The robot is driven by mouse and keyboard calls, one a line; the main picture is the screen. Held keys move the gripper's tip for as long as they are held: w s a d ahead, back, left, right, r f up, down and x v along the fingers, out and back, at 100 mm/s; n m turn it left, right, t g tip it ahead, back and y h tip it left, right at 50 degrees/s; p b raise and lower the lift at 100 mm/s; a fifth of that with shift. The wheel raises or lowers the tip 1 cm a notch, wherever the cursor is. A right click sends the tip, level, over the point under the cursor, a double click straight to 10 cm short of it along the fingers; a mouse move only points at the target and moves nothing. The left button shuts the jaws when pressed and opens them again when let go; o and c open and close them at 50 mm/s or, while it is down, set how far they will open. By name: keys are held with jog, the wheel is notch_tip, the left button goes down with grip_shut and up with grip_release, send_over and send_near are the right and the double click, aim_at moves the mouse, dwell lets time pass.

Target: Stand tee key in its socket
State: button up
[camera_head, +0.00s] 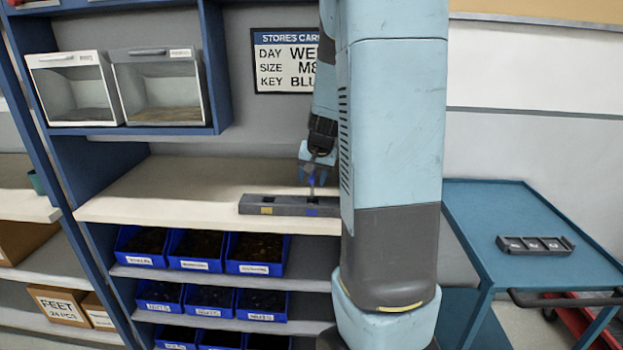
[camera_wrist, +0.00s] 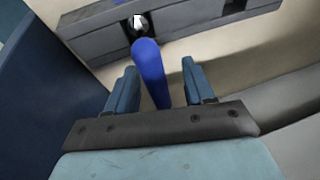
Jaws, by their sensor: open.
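The tee key (camera_wrist: 150,72) shows as a blue bar between my fingers in the wrist view. It also shows as a small blue spot (camera_head: 312,181) just above the block in the head view. A long grey socket block (camera_head: 270,206) lies on the shelf's front edge, and it crosses the top of the wrist view (camera_wrist: 90,32). The key's far end overlaps a dark recess of the block; whether it sits inside a socket I cannot tell. My gripper (camera_wrist: 160,66) is open, with one finger on each side of the blue bar and gaps visible.
The beige worktop (camera_head: 170,190) is clear left of the block. A sign (camera_head: 285,60) reads KEY BLU, partly hidden by my arm. Blue bins (camera_head: 205,250) sit below. A dark tray (camera_head: 535,245) lies on the blue cart (camera_head: 480,205) at right.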

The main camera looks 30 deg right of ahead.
jog(key=v, duration=1.3)
jog(key=shift+r, duration=0.1)
jog(key=s+a+r+n, duration=0.1)
jog(key=s+a+n, duration=0.2)
jog(key=s+a, duration=0.5)
jog(key=s+a+r+n+t, duration=0.1)
jog(key=s+a+n, duration=0.3)
jog(key=s+a, duration=0.5)
jog(key=s, duration=0.3)
jog(key=shift+a+r, duration=0.3)
jog(key=shift+s+a+f, duration=0.1)
jog(key=shift+s, duration=0.1)
jog(key=shift+c, duration=0.3)
